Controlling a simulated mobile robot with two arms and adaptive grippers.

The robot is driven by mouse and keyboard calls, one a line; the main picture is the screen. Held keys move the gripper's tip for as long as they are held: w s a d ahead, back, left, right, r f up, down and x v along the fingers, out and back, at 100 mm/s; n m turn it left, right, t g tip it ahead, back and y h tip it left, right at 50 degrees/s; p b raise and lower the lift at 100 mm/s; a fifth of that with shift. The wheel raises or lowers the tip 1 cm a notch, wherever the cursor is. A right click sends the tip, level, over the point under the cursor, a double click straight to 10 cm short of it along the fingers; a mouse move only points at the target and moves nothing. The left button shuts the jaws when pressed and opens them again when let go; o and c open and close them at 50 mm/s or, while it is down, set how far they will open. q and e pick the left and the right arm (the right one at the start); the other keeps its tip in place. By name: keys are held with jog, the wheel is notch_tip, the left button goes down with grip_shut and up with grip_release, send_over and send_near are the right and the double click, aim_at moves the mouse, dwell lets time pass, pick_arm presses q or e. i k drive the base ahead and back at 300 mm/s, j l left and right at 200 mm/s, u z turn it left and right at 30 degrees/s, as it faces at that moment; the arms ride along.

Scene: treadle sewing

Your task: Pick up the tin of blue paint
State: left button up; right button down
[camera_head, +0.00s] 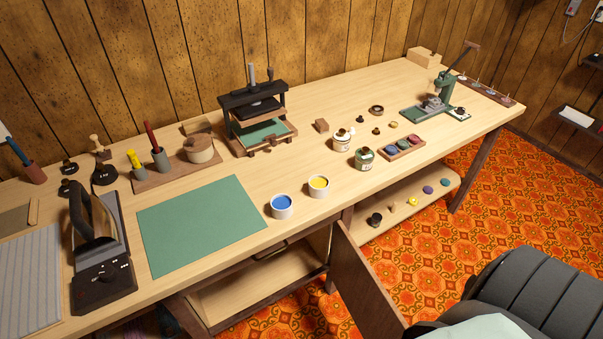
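The tin of blue paint (281,207) stands upright and open near the front edge of the wooden workbench, at the right edge of the green mat. It is a small pale tin with blue paint showing at the top. A matching tin of yellow paint (318,187) stands just behind it to the right, apart from it. Neither of my grippers is in view.
A green cutting mat (200,225) lies left of the tins. A dark press (254,112) stands behind them. Jars (364,158) stand to the right, an iron (97,240) at the left. A chair (530,295) and open door panel (362,285) are in front.

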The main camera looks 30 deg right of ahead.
aim_at(281, 205)
jog(key=z, duration=0.9)
